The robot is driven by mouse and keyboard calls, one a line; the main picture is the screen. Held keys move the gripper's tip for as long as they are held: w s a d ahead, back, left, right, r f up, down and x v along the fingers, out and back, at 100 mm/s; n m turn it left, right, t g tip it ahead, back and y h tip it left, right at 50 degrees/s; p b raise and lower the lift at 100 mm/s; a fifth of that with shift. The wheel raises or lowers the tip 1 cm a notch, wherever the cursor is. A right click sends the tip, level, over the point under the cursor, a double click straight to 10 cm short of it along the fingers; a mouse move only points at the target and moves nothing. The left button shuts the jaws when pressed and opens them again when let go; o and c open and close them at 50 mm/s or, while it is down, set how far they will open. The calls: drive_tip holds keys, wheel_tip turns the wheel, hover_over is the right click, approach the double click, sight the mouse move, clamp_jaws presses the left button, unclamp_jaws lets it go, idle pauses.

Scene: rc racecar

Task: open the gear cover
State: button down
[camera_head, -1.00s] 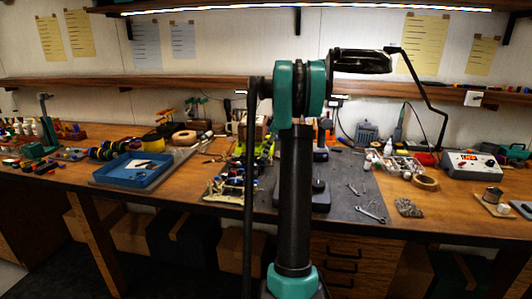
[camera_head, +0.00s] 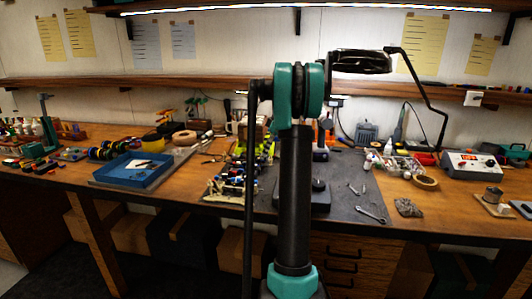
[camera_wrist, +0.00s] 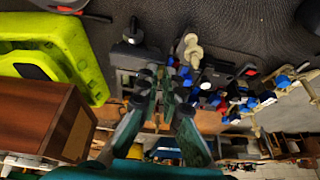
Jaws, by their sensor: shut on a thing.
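The RC car chassis (camera_wrist: 205,98) carries blue, red, white and black parts in the wrist view. A dark grey box-like part (camera_wrist: 127,58) at its left end appears to be the gear cover. My gripper (camera_wrist: 156,90) points at this end, its two fingers closed together on a small dark part at the cover's near edge. The exact contact is hidden by the fingertips. The cover looks down on the chassis, though a small lift cannot be told. In the head view, the chassis (camera_head: 228,183) shows left of my arm, and my gripper is hidden.
A lime-green shell (camera_wrist: 70,45) lies close left of the chassis, with a brown wooden block (camera_wrist: 45,118) nearby. In the head view, a blue tray (camera_head: 138,170) stands to the left, and wrenches (camera_head: 370,214) lie on the dark mat (camera_head: 345,185) to the right.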

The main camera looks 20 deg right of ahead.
drive_tip(key=shift+w+d+r+m+g+y, duration=0.35)
drive_tip(key=shift+w+r+g+y, duration=0.25)
drive_tip(key=shift+g+y, duration=0.35)
drive_tip(key=shift+w+d+r+m+g+y, duration=0.35)
drive_tip(key=shift+r+g+y, duration=0.3)
drive_tip(key=shift+g, duration=0.5)
drive_tip(key=shift+w, duration=0.1)
drive_tip(key=c, duration=1.9)
unclamp_jaws()
drive_tip(key=shift+c, duration=0.2)
wheel_tip(320, 180, up, 10)
